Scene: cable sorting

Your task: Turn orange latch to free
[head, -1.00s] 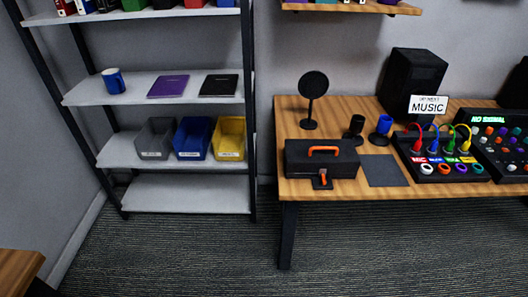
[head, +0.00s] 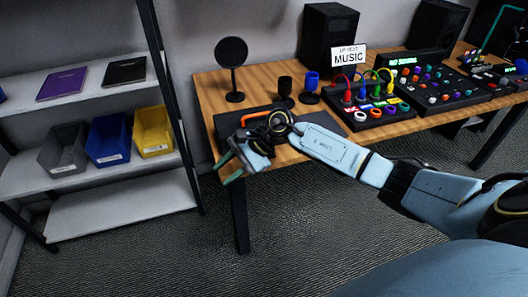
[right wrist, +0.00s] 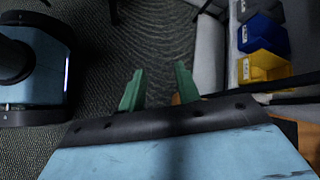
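The black toolbox (head: 229,123) sits at the front left of the wooden table, with an orange handle (head: 256,114) on its lid. The orange latch on its front, seen in the earlier head view, is hidden behind my right gripper and wrist. My right gripper (head: 228,168) is in front of the toolbox near the table's front edge, with its green fingers pointing left and down. In the right wrist view the right gripper's fingers (right wrist: 159,80) are spread with nothing between them. My left gripper is not in view.
A round black stand (head: 232,62), two small cups and a mixer (head: 365,112) with coloured cables stand behind and right of the toolbox on the table (head: 212,92). A shelf with grey, blue and yellow bins (head: 153,131) is left. Floor in front is clear.

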